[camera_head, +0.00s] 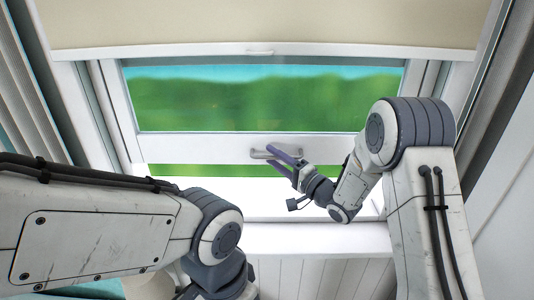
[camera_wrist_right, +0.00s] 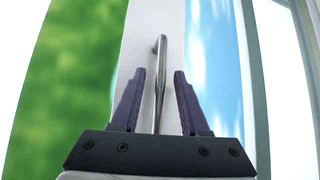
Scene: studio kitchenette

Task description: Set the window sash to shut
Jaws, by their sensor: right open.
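The white window sash (camera_head: 200,148) is raised a little, with a strip of green outside showing below its bottom rail. A grey bar handle (camera_head: 262,153) sits on the middle of that rail. My right gripper (camera_head: 281,160) is open at the handle's right part. In the right wrist view, the handle (camera_wrist_right: 160,80) lies between the two purple fingers of the right gripper (camera_wrist_right: 158,90), with gaps to both sides. I cannot tell how deep the handle is between the fingers. My left arm shows at the lower left, but its gripper is out of view.
A cream blind (camera_head: 260,25) hangs over the top of the window. The white sill (camera_head: 300,238) runs below the sash and looks clear. Grey curtains (camera_head: 25,80) hang at the left, and the window frame stands close on both sides.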

